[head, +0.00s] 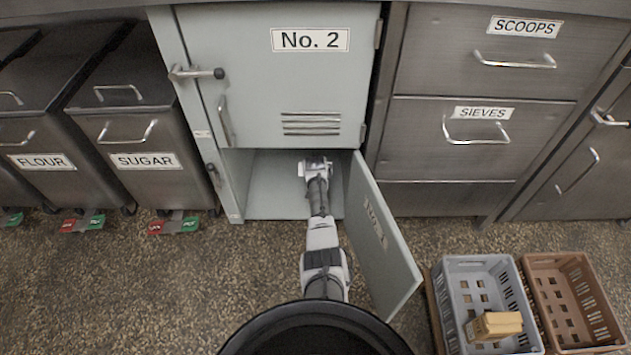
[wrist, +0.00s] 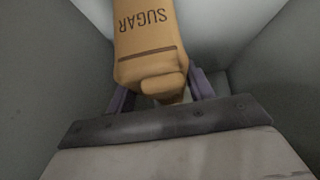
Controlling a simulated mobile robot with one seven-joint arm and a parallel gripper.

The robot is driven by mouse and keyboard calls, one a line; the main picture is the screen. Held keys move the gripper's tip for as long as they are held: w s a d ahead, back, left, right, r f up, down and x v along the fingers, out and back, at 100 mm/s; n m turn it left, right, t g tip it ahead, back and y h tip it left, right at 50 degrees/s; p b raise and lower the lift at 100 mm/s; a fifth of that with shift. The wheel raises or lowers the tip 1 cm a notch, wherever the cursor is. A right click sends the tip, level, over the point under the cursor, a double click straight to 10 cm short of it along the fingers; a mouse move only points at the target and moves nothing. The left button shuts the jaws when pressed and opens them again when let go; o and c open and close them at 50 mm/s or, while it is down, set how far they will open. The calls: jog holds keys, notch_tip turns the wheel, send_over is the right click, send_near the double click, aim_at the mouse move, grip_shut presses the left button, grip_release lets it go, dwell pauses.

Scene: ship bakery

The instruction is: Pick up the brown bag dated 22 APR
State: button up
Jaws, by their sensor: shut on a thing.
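A brown bag printed SUGAR (wrist: 148,35) shows in the wrist view, its lettering upside down. No date can be read on the part that shows. My gripper (wrist: 160,92) is shut on the folded end of this bag, with a finger on each side. In the head view my gripper (head: 316,166) is inside the open lower locker compartment (head: 262,185). The bag cannot be made out there. Another light brown package (head: 493,325) lies in the grey crate (head: 448,300); no date is readable on it.
The lower locker door (head: 385,250) stands open to the right of my arm. The No. 2 door (head: 270,80) above is shut. A brown crate (head: 535,290) stands beside the grey one. Flour and sugar bins (head: 125,130) stand left. Floor (head: 180,290) is clear at front left.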

grip_shut()
jog(key=shift+r, duration=0.1)
